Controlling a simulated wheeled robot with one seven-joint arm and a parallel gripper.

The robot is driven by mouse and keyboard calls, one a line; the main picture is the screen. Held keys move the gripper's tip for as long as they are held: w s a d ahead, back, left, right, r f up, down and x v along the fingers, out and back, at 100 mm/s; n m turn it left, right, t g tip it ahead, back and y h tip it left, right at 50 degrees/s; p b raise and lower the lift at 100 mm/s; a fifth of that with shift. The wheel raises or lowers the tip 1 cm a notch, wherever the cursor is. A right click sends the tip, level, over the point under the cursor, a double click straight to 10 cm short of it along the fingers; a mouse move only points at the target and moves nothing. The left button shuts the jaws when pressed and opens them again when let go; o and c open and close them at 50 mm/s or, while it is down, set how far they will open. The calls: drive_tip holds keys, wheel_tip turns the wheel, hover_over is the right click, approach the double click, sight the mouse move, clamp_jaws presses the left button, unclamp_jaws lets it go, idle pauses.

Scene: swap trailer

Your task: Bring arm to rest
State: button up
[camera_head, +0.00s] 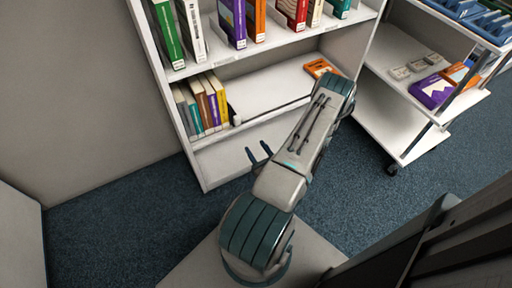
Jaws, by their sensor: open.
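My arm is folded in front of a white bookcase (195,150). My gripper (256,148) shows as two dark fingers, spread apart with nothing between them. It sits in front of the bookcase's lower part, beside my own arm links. The palm and wrist behind the fingers are partly hidden by my arm.
Several books (203,103) lean at the left of the middle shelf; an orange book (319,67) lies flat at its right. More books stand above. A wheeled cart (372,97) at right holds books and blue bins (470,14). Blue carpet (105,215) is clear at left.

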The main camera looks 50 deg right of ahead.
idle(0.3)
drive_tip(key=w+a+r+n+g+y+p, duration=0.1)
drive_tip(key=w+a+r+n+y+p, duration=0.2)
drive_tip(key=a+r+n+y, duration=0.4)
drive_tip(key=w+a+r+n+g+y+p, duration=0.1)
drive_tip(key=w+a+r+n+y+p, duration=0.15)
drive_tip(key=r+y, duration=0.45)
drive_tip(key=w+a+r+n+g+y+p, duration=0.1)
drive_tip(key=w+a+r+n+y+p, duration=0.3)
drive_tip(key=r, duration=0.6)
drive_tip(key=s+a+r+n+g+y+p, duration=0.2)
drive_tip(key=a+r+n+g, duration=0.5)
drive_tip(key=a+r+n, duration=0.15)
drive_tip(key=s+a+r+n+g+h+p, duration=0.65)
drive_tip(key=r+n+g+p, duration=0.2)
drive_tip(key=r, duration=0.35)
wheel_tip(320, 180, up, 16)
drive_tip(key=s+d+n+t+h+p, duration=0.1)
drive_tip(key=s+n+t+h+p, duration=0.1)
drive_tip(key=n+t+h+p, duration=0.2)
drive_tip(key=n+h+p, duration=0.3)
drive_tip(key=n+h, duration=0.1)
drive_tip(key=n, duration=0.1)
drive_tip(key=shift+s, duration=0.15)
